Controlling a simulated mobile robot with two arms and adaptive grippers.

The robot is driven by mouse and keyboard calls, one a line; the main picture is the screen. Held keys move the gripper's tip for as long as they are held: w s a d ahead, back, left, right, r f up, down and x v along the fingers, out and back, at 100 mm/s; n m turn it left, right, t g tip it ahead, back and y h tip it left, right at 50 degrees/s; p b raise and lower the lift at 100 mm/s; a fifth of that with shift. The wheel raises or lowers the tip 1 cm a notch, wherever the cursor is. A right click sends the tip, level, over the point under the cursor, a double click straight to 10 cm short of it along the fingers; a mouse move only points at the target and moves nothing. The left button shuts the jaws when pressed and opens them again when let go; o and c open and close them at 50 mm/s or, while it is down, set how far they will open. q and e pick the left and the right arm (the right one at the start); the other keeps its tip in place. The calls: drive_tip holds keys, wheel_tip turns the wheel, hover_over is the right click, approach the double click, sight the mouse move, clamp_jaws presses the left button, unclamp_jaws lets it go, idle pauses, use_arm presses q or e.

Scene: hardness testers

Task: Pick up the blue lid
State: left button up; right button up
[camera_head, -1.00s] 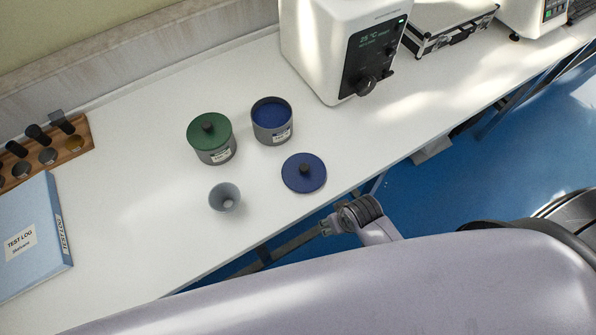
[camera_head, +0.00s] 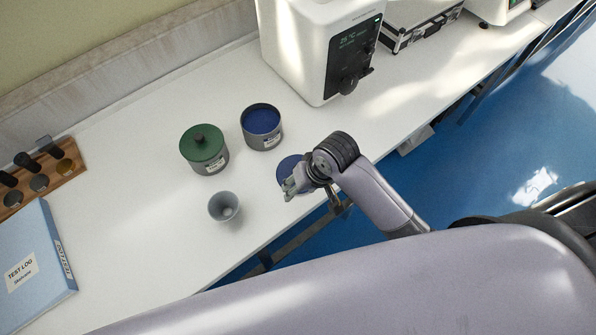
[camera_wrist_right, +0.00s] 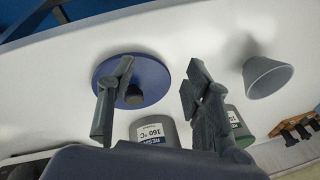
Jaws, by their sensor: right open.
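The blue lid (camera_head: 289,164) is a flat round disc lying on the white bench, in front of the open grey pot with a blue inside (camera_head: 262,127). My right gripper (camera_head: 288,190) is over its near side and hides much of it in the head view. In the right wrist view the lid (camera_wrist_right: 158,74) and its dark knob (camera_wrist_right: 134,96) show well. There my open right gripper (camera_wrist_right: 160,76) has one finger across the lid by the knob, the other past the lid's edge. Nothing is between the fingers in a grip. My left gripper is not in view.
A green-lidded pot (camera_head: 204,150) and a small grey funnel-shaped cup (camera_head: 223,207) stand left of the lid. A white device (camera_head: 305,55) stands behind. A blue test log binder (camera_head: 35,265) and wooden rack (camera_head: 50,178) are at left. The bench's front edge is close to the lid.

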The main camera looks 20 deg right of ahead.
drive_tip(key=w+d+r+m+g+h+p, duration=0.1)
drive_tip(key=w+r+m, duration=0.15)
drive_tip(key=r, duration=0.45)
drive_tip(key=w+d+r+m+g+h, duration=0.1)
drive_tip(key=w+r+m+h, duration=0.1)
drive_tip(key=w+r, duration=0.35)
drive_tip(key=f, duration=0.3)
drive_tip(key=f+p, duration=0.1)
drive_tip(key=f, duration=0.2)
drive_tip(key=s+f, duration=0.1)
drive_tip(key=f, duration=0.3)
drive_tip(key=shift+s+a+p, duration=0.1)
drive_tip(key=shift+a+p, duration=0.05)
drive_tip(key=shift+p, duration=0.25)
drive_tip(key=f, duration=0.2)
drive_tip(key=f+p, duration=0.1)
drive_tip(key=f, duration=0.1)
drive_tip(key=shift+w+f, duration=0.1)
drive_tip(key=shift+w, duration=0.2)
drive_tip(key=shift+f, duration=0.6)
drive_tip(key=shift+c, duration=0.3)
clamp_jaws()
